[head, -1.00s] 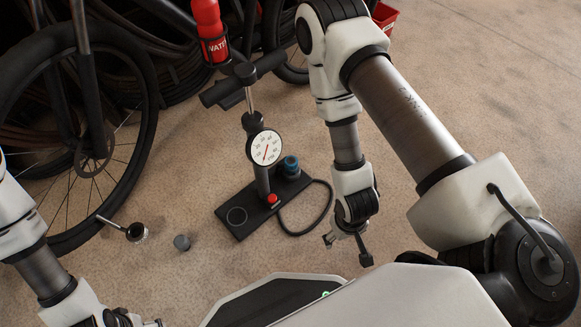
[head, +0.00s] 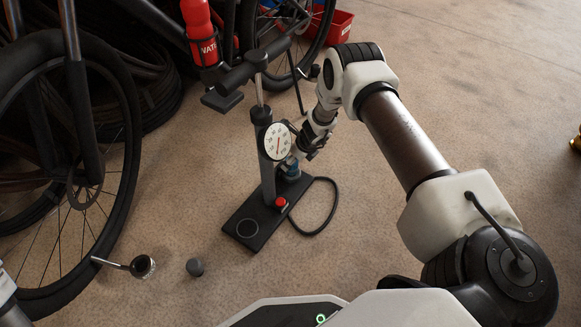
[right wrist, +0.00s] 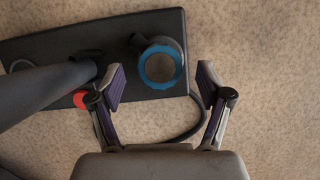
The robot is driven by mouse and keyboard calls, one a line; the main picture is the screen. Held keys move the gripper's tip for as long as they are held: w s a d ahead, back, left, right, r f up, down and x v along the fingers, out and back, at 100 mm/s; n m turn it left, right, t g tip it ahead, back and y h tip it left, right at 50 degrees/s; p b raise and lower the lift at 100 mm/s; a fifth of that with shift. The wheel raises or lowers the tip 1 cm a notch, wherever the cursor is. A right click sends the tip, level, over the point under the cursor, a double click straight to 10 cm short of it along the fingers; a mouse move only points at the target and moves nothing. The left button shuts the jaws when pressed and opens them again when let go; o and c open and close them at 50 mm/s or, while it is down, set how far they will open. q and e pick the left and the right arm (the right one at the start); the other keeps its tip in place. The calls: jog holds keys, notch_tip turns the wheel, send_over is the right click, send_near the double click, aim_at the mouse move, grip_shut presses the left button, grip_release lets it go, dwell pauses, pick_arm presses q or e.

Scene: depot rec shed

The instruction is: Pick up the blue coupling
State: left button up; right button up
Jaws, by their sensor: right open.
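The blue coupling (right wrist: 160,82) shows in the right wrist view as an upright ring with a bright blue inner edge. It stands on the black base (right wrist: 60,30) of the floor pump, near one end. In the head view the coupling (head: 290,169) is partly hidden by the pump and my right gripper (head: 299,155). In the right wrist view my right gripper (right wrist: 162,84) is open, its purple-padded fingers left and right of the coupling's near edge. Clear gaps show on both sides, and nothing is held. My left gripper is out of view.
The pump's column and gauge (head: 277,141) rise close to my right gripper. A hose (head: 334,204) loops beside the base, which bears a red button (head: 281,203). A bicycle wheel (head: 128,215) and a small grey cap (head: 195,267) lie left.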

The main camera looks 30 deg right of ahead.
jog(key=b+x, duration=0.1)
jog(key=x, duration=0.2)
jog(key=shift+f, duration=0.15)
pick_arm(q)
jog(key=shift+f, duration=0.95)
pick_arm(e)
jog(key=c, duration=1.3)
jog(key=shift+o, duration=0.2)
notch_tip(320, 180, up, 10)
jog(key=p, duration=0.6)
jog(key=shift+f, duration=0.1)
jog(key=shift+r, duration=0.3)
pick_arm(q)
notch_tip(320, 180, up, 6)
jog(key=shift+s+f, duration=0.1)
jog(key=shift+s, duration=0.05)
